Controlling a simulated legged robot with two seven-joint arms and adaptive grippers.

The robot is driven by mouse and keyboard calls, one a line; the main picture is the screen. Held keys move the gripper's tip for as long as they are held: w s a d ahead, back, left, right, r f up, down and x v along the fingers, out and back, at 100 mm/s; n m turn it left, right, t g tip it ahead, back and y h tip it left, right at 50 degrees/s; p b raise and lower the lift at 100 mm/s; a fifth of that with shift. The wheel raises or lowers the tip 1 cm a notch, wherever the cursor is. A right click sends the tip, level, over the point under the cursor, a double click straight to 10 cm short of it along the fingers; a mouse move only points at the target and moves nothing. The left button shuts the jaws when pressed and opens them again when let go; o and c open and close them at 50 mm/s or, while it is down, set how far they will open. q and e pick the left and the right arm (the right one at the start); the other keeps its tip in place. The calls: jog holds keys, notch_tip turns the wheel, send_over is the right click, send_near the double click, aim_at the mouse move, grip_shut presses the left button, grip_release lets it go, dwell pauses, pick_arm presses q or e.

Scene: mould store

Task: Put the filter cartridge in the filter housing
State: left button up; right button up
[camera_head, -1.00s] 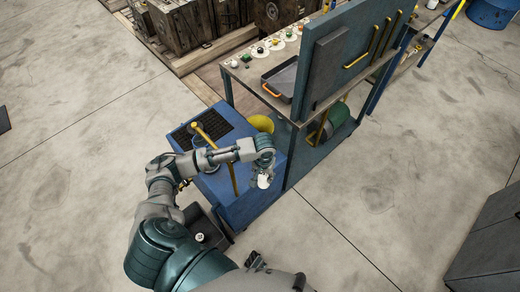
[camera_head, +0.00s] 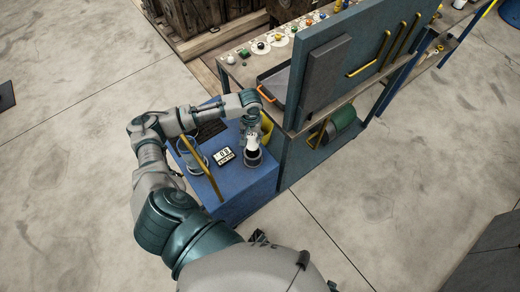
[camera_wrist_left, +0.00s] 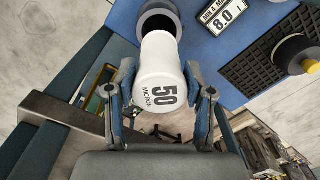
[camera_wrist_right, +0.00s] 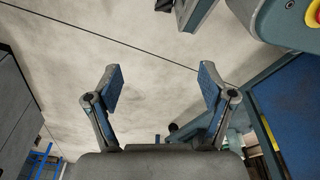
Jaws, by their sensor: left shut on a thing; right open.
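The white filter cartridge (camera_wrist_left: 161,78), marked "50 MICRON", is between the fingers of my left gripper (camera_wrist_left: 158,92), which is shut on it. In the head view, the cartridge (camera_head: 252,140) hangs below my left gripper (camera_head: 250,126). The dark round filter housing (camera_head: 254,160) stands on the blue bench top directly below. In the left wrist view, the cartridge's far end overlaps the near rim of the housing (camera_wrist_left: 160,14); whether it has entered the mouth I cannot tell. My right gripper (camera_wrist_right: 160,92) is open and empty above the floor.
A workbench with a blue upright panel (camera_head: 312,62) is close on the right.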

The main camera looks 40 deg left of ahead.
aim_at(252, 149)
pick_arm(q)
jog(key=shift+w+f, duration=0.25)
jog(key=shift+f, duration=0.5)
jog(key=f, duration=0.1)
jog(key=f+b, duration=0.1)
jog(key=f, duration=0.2)
jog(key=shift+s, duration=0.3)
notch_tip(252, 149, down, 4)
jog(key=shift+w+a+r+b, duration=0.15)
jog(key=shift+b, duration=0.35)
jog(key=shift+f, duration=0.4)
jog(key=shift+r, duration=0.1)
pick_arm(e)
jog(key=r, duration=0.1)
jog(key=w+r, duration=0.1)
jog(key=r, duration=0.2)
jog(key=shift+w+a+r, duration=0.15)
jog(key=shift+w+r, duration=0.05)
jog(key=shift+w, duration=0.2)
pick_arm(q)
jog(key=shift+f, duration=0.3)
jog(key=o, duration=1.2)
pick_arm(e)
jog(key=shift+s+f, duration=0.15)
jog(key=shift+f, duration=0.2)
